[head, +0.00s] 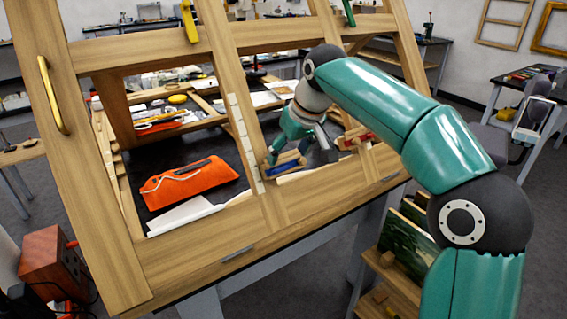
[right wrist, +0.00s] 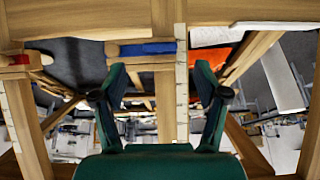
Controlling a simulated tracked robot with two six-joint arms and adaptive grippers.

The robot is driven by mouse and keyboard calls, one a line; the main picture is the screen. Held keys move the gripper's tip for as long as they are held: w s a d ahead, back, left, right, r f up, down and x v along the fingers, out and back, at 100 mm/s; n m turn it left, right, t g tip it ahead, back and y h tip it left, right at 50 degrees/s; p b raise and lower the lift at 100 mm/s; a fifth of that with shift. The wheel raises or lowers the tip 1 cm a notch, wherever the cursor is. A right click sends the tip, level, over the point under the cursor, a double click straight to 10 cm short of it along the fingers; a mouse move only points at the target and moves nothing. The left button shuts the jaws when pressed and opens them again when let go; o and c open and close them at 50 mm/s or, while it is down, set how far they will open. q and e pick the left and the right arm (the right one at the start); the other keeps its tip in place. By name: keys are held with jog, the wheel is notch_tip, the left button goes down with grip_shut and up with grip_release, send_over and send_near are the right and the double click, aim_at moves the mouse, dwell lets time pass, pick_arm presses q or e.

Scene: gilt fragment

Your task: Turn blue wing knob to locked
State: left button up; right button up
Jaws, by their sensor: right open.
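The blue wing knob (head: 285,169) is a blue bar on a pale wooden block at the lower rail of the tilted wooden frame, beside a white scale strip. In the right wrist view the blue knob (right wrist: 147,48) lies crosswise, just beyond the fingertips. My right gripper (head: 287,152) is open close to the blue knob and partly covers it. In the right wrist view its two fingers (right wrist: 160,72) stand apart with nothing held between them. Contact with the knob cannot be told. My left gripper is not in view.
A red wing knob (head: 359,140) sits to the right on the frame, and also shows in the right wrist view (right wrist: 19,60). The wooden frame (head: 188,246) has uprights close around the gripper. An orange pouch (head: 188,182) and white paper (head: 180,216) lie behind its bars.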

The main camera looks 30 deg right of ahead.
jog(key=v, duration=0.5)
jog(key=shift+s+r, duration=0.15)
jog(key=shift+r, duration=0.15)
